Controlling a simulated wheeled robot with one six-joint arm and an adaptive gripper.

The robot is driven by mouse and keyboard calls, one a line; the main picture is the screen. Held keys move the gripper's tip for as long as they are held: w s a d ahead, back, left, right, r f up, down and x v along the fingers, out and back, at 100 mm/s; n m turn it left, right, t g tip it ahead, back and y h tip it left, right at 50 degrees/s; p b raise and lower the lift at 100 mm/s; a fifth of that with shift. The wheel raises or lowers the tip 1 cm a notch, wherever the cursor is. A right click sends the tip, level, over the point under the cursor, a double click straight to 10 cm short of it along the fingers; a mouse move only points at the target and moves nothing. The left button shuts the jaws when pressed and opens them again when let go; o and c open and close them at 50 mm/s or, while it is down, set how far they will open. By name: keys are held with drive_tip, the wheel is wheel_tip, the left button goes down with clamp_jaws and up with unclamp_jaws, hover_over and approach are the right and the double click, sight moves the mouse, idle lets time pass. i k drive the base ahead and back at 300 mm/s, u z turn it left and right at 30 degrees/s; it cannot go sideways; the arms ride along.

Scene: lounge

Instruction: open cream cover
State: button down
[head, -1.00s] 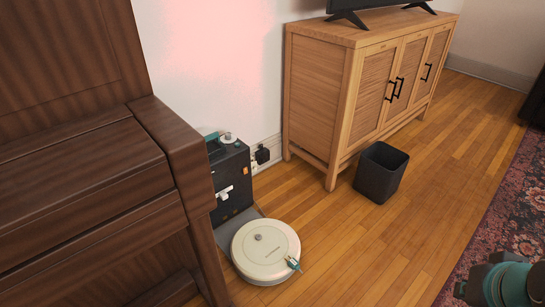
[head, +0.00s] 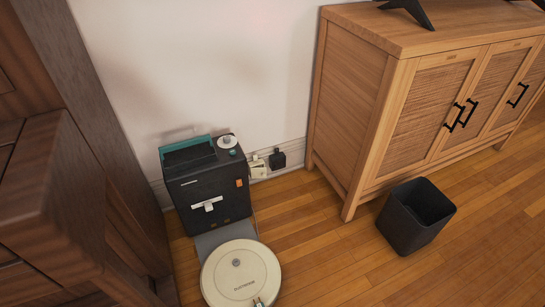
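The round cream cover (head: 236,268) is the top of a robot vacuum low in the head view. It looks closed, and its near edge is cut off by the bottom of the picture. A small metallic piece (head: 258,301) shows at its front edge, too small to make out. The vacuum sits on the grey ramp of a dark dock (head: 210,190). The dock has a teal-edged top (head: 187,150) and a white round cap (head: 227,141). My gripper is not in view.
A dark wooden piece of furniture (head: 50,215) stands close on the left. A wooden cabinet (head: 345,110) stands on the right, with a black bin (head: 417,217) before it. Wall plugs (head: 277,159) are beside the dock. Wood floor (head: 335,270) between vacuum and bin is clear.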

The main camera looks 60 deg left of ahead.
sight(257, 173)
drive_tip(key=u, duration=0.55)
drive_tip(key=i, duration=0.8)
drive_tip(key=u, duration=1.25)
drive_tip(key=i, duration=0.35)
drive_tip(key=u, duration=0.3)
